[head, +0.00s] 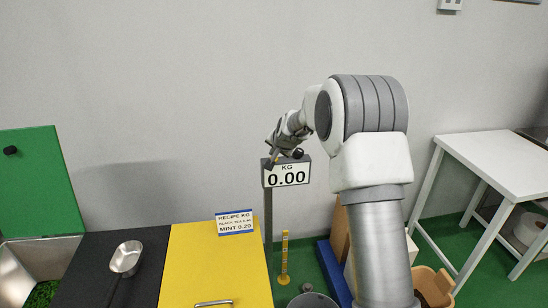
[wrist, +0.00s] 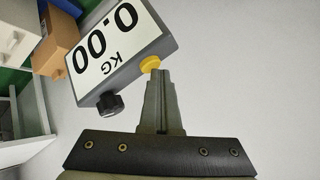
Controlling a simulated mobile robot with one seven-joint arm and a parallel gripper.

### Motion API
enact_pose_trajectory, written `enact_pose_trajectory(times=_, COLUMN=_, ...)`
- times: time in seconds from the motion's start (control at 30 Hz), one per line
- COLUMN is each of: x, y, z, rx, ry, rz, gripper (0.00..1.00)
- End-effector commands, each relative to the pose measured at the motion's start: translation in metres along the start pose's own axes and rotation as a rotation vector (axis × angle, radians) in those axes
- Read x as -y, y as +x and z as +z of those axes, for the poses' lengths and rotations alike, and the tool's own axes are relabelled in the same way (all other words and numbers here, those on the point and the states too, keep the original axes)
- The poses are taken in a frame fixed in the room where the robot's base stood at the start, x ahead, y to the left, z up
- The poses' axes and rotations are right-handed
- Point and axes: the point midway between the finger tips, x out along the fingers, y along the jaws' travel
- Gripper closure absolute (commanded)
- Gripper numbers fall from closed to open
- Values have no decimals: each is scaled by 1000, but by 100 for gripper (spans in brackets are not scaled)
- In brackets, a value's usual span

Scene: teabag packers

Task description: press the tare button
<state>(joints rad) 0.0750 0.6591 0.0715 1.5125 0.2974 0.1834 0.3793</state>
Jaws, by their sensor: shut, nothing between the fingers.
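The scale display (head: 286,172) stands on a grey post and reads 0.00 KG. In the wrist view the display (wrist: 118,45) appears turned nearly upside down. A round yellow button (wrist: 150,63) and a black knob (wrist: 110,103) sit on its top edge. No label shows on either, so I cannot read which is the tare button. My gripper (wrist: 158,72) is shut and empty, its fingertips right at the yellow button. I cannot tell whether they touch it. In the head view my gripper (head: 270,162) is at the display's top left, and the yellow button is hidden.
A yellow-topped cabinet (head: 205,265) with a recipe card (head: 235,222) stands left of the post. A metal scoop (head: 126,258) lies on the black top (head: 95,270). A white table (head: 500,160) is at right. Plain wall is behind the display.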

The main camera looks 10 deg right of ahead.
Motion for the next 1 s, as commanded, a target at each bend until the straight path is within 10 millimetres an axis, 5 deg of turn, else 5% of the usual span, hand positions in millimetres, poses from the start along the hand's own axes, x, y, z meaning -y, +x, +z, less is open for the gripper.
enact_pose_trajectory(times=1.0, x=16, y=-21, z=-15, rx=0, ry=0, rz=0, gripper=100)
